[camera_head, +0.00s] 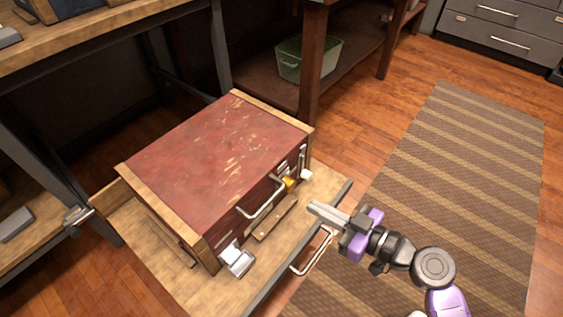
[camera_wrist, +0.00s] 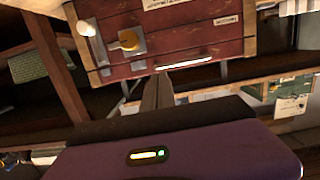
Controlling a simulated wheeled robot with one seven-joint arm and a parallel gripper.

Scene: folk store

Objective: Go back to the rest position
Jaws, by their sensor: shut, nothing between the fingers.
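My gripper (camera_head: 314,208) is shut and empty. In the head view it is in front of the red wooden chest (camera_head: 215,155), to the right of the chest's metal handle (camera_head: 262,200), with a visible gap between. In the wrist view my gripper (camera_wrist: 157,84) shows its fingers together, pointing toward the chest front (camera_wrist: 175,30).
The chest stands on a pulled-out wooden drawer (camera_head: 135,250) with a metal handle (camera_head: 312,252). A green bin (camera_head: 308,60) sits on a dark shelf behind. A striped rug (camera_head: 440,190) covers open floor at right. Grey drawers (camera_head: 500,22) stand at the back right.

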